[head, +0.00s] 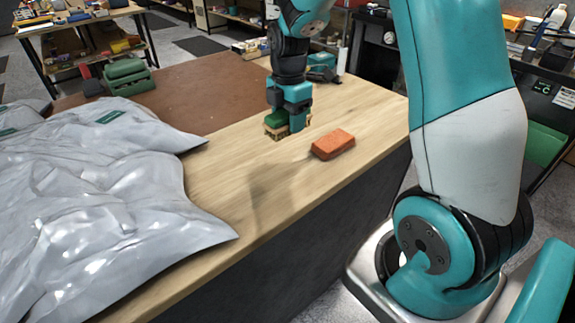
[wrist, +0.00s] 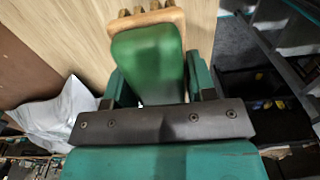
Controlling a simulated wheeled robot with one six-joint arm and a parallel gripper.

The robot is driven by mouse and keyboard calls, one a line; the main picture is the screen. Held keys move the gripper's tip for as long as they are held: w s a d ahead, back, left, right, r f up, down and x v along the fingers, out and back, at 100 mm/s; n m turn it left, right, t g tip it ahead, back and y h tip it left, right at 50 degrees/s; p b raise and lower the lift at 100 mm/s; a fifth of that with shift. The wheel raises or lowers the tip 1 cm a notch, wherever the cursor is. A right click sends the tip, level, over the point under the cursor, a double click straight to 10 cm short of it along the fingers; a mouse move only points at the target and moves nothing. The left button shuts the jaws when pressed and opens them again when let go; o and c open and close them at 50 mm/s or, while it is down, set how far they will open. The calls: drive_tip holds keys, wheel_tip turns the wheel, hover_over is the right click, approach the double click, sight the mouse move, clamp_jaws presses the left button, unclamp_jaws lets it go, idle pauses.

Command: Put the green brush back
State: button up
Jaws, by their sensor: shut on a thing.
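The green brush (head: 279,117) is in my gripper (head: 290,112) over the wooden tabletop in the head view. In the wrist view the brush's green handle (wrist: 147,65) sits between the two teal fingers of my gripper (wrist: 151,88). Its light wooden edge and bristles (wrist: 147,20) show at the top of that view. My gripper is shut on the brush. The brush is very low over the wood; I cannot tell whether its bristles touch the table.
An orange-red block (head: 333,144) lies on the wooden table (head: 215,160), right of the brush. Grey plastic bags (head: 110,190) cover the left side. A brown mat (head: 185,92) and a green caddy (head: 128,77) lie behind. Bare wood is free in front of the brush.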

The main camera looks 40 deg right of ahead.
sight(288, 175)
wheel_tip(288, 175, down, 14)
drive_tip(key=shift+f+p, duration=0.15)
drive_tip(key=shift+p, duration=0.75)
drive_tip(key=shift+f, duration=0.2)
drive_tip(key=o, duration=0.9)
drive_tip(key=shift+r, duration=0.1)
